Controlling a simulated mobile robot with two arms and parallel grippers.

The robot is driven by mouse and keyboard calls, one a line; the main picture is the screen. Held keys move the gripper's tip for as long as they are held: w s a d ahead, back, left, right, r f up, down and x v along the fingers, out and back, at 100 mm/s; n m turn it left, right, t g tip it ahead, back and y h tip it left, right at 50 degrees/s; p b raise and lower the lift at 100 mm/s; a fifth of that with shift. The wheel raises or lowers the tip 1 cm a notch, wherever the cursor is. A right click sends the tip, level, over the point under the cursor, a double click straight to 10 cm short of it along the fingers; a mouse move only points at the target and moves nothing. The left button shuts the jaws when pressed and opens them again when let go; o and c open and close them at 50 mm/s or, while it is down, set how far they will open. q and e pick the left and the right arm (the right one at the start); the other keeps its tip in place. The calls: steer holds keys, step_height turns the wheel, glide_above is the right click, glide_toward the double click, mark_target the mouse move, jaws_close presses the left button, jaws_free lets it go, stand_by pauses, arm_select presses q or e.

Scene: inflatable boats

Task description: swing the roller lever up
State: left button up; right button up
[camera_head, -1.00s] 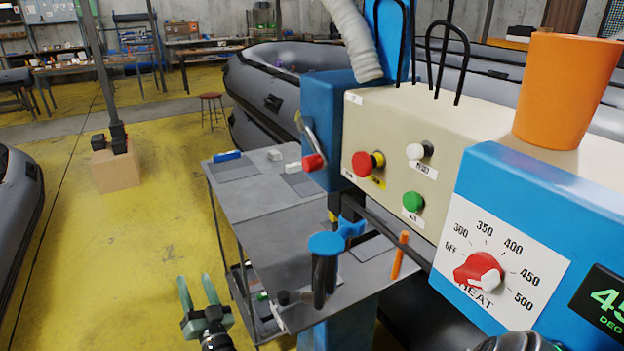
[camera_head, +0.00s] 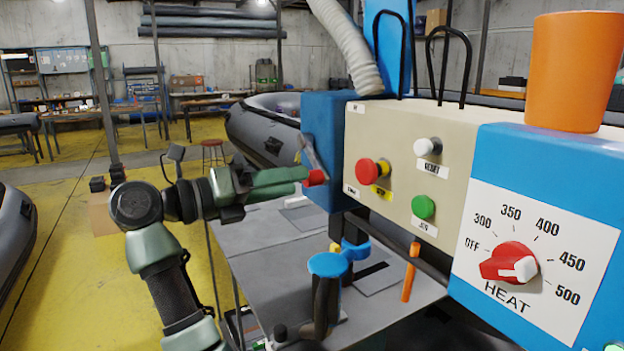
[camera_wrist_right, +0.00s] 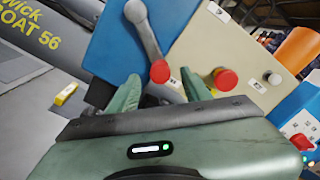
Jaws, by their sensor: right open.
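The roller lever (camera_head: 308,155) is a grey arm with a red knob (camera_head: 316,177), on the blue end housing of the machine. It hangs down, with the knob at its lower end. My right gripper (camera_head: 300,181) is level with the knob, its green fingers pointing at it from the left. In the right wrist view the two fingers (camera_wrist_right: 160,90) are apart, and the red knob (camera_wrist_right: 160,72) shows between their tips. The grey lever arm (camera_wrist_right: 146,35) runs from it to a round hub. I cannot tell whether a finger touches the knob. My left gripper is out of view.
Close right of the lever, the cream panel carries a red button (camera_head: 368,171), a white button (camera_head: 424,147) and a green button (camera_head: 423,207). The red heat dial (camera_head: 510,263) is farther right. A blue-topped clamp (camera_head: 328,265) stands below, over the grey table (camera_head: 270,250).

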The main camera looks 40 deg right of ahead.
mark_target(313, 178)
steer(key=p+x, duration=0.1)
steer(key=x, duration=0.4)
steer(key=shift+d, duration=0.2)
jaws_close()
stand_by(1.2)
